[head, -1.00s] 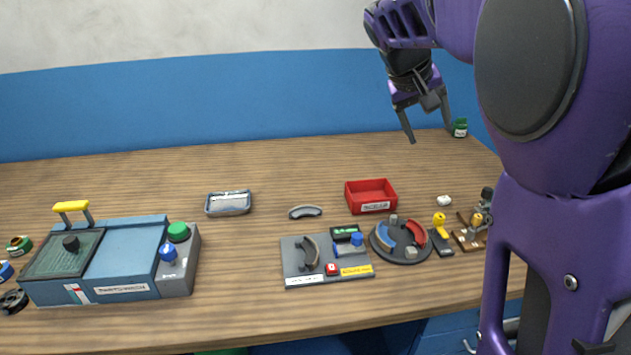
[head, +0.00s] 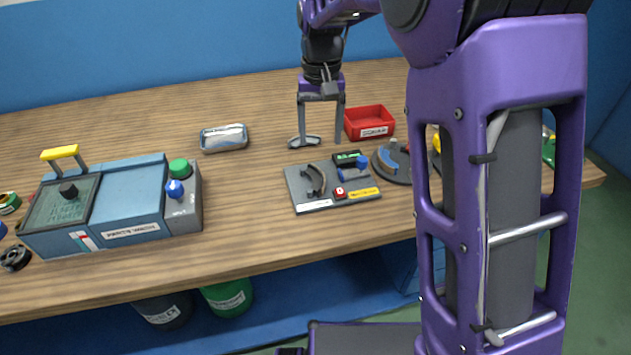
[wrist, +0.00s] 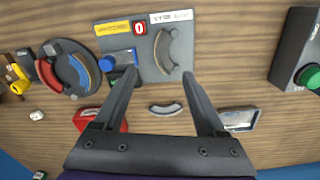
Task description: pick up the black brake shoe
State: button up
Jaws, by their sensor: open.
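A dark curved brake shoe (head: 316,178) lies on a grey plate (head: 318,205) with coloured parts. A second curved shoe, plain grey, (head: 313,141) lies loose on the table behind the plate. In the wrist view the loose shoe (wrist: 166,109) appears between my fingers. My gripper (head: 320,143) points down, open and empty, behind the plate. Its left finger partly covers the loose shoe in the head view. I cannot tell the fingertips' exact height.
A red bin (head: 370,122) stands close right of my gripper. A metal tray (head: 224,139) lies to the left. A round drum (head: 391,163) with blue and red shoes is right of the plate. A blue parts washer (head: 118,205) stands at left. Bare table lies between washer and plate.

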send_over(319, 177)
notch_tip(319, 177, down, 6)
jog(key=shift+w+d+f+b, duration=0.1)
jog(key=shift+b, duration=0.3)
jog(key=f+b, duration=0.1)
jog(key=f, duration=0.4)
jog(key=shift+s+f, duration=0.1)
jog(key=shift+s, duration=0.1)
grip_shut()
